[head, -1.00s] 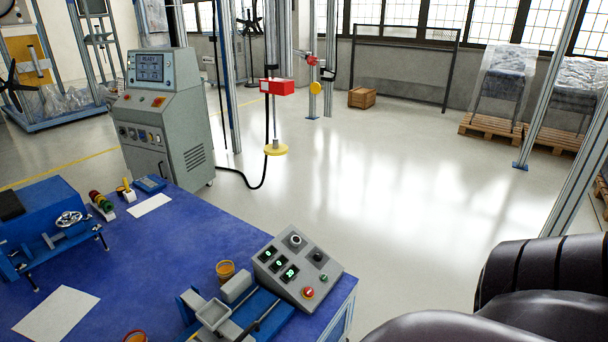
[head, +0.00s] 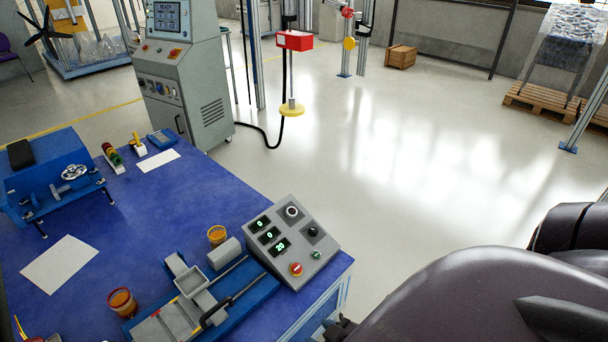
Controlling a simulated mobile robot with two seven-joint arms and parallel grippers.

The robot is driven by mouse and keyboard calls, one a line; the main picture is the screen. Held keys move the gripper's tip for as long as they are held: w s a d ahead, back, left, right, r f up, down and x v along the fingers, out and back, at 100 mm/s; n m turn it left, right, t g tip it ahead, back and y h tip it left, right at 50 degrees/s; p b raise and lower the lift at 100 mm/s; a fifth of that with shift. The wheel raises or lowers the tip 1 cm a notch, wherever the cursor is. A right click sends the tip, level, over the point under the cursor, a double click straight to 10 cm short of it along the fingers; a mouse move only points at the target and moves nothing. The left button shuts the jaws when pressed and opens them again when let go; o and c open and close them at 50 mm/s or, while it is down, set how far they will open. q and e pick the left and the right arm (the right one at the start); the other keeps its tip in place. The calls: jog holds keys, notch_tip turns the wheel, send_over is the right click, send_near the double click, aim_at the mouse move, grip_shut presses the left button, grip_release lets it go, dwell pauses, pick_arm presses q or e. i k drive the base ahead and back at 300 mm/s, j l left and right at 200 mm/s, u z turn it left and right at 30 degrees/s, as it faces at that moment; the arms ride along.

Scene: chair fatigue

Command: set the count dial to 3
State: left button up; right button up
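A grey sloped control box (head: 293,243) stands at the right front corner of the blue table. Its face has several small green-lit displays (head: 270,236), a pale round dial (head: 292,211), a black knob (head: 312,232), a red button (head: 296,269) and a green button (head: 317,255). The labels are too small to read, so I cannot tell which control is the count dial or where it points. The top two displays seem to read 0. My dark right arm fills the lower right, right of the box and apart from it. Neither gripper can be made out.
A blue fixture with grey blocks and a black handle (head: 216,311) lies left of the box. A grey cabinet (head: 185,85) stands behind. Open floor lies right.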

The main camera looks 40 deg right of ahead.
aim_at(291, 213)
jog(key=l, duration=0.55)
jog(key=k+l, duration=0.15)
jog(key=l, duration=1)
jog(key=k, duration=0.05)
